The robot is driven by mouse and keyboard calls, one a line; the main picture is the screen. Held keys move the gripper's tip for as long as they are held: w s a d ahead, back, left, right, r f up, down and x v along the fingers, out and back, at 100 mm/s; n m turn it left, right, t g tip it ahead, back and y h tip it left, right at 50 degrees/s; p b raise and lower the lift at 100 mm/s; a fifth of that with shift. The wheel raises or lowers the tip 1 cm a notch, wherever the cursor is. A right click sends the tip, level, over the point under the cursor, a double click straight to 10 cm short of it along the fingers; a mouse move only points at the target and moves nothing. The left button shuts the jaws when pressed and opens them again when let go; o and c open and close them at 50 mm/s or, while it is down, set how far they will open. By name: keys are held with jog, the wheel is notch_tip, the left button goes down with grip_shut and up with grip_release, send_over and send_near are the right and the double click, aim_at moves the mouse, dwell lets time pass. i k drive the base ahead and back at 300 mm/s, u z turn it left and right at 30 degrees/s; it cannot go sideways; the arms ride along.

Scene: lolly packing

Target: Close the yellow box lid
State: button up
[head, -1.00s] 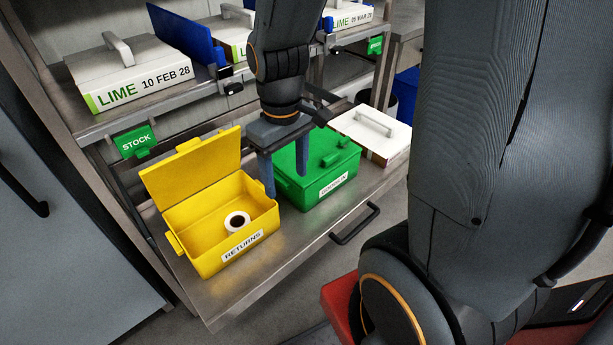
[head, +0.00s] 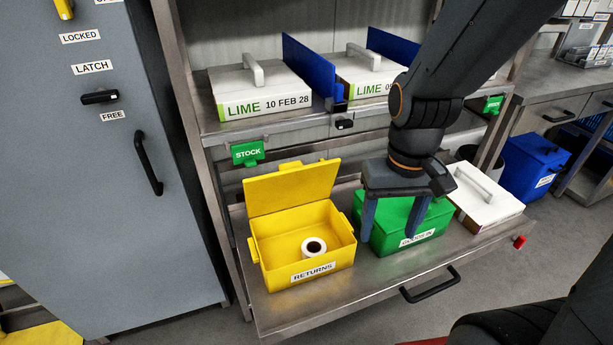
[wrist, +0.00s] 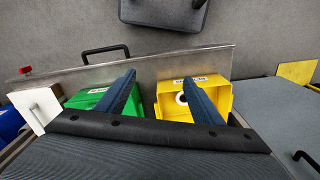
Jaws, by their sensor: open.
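The yellow box (head: 325,272), labelled RETURNS, stands on the left of the pulled-out steel drawer. Its yellow lid (head: 290,190) is hinged at the back and stands open, leaning slightly back. A white roll (head: 314,246) lies inside the box. My gripper (head: 390,225) is open and empty, pointing down over the green box, to the right of the yellow box and apart from its lid. In the wrist view, the yellow box (wrist: 216,92) shows partly behind one finger of my gripper (wrist: 163,95); its lid cannot be made out there.
The closed green box (head: 425,215) is right beside the yellow box, with a white handled box (head: 490,205) further right on the drawer (head: 330,312). A shelf above carries LIME boxes (head: 260,90) and blue dividers (head: 308,65). A grey cabinet (head: 90,200) stands left.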

aim_at(294, 184)
jog(key=u, duration=0.75)
jog(key=i, duration=0.35)
jog(key=z, duration=0.2)
